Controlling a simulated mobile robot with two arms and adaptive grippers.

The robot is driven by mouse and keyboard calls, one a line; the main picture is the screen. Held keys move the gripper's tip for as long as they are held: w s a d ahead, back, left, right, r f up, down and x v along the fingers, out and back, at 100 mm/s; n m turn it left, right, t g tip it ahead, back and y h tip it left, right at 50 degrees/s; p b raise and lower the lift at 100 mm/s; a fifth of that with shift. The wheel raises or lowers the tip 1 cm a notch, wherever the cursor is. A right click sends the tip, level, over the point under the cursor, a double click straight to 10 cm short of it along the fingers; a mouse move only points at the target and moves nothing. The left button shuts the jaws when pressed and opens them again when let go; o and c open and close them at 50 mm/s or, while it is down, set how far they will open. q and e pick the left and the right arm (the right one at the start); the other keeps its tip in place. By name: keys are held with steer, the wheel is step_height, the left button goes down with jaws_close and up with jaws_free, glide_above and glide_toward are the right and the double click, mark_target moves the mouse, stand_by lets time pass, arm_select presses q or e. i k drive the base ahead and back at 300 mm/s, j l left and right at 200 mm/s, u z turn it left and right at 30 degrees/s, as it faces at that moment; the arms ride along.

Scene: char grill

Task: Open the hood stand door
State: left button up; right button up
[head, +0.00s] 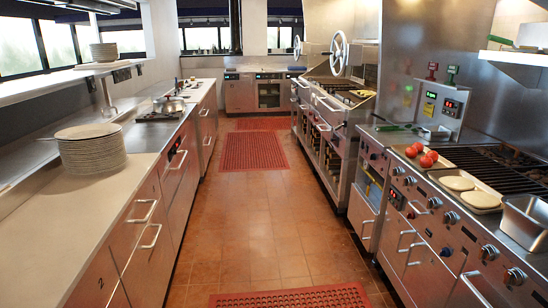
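Neither of my grippers is in view. I cannot tell which front is the hood stand door. On the right, steel cabinet doors (428,272) with bar handles (406,240) sit below the char grill (505,160) and look shut. Left of them, a narrow front (363,212) with a handle lies under an open slot. Farther along the right row, more handled fronts stand under the cooking range (335,95). A glass-fronted unit (268,96) stands at the far end.
The tiled aisle (275,225) is open, with red mats (255,151) on it. The left counter (50,205) holds stacked plates (90,148) and a pan; handled drawers line its front. Tomatoes (427,160), pale patties (457,183) and a steel pan (525,218) sit on the right.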

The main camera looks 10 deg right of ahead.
mark_target(363, 217)
steer(key=i+z, duration=0.1)
steer(key=i, duration=0.85)
steer(key=i+j+z, duration=0.15)
steer(key=i, duration=0.8)
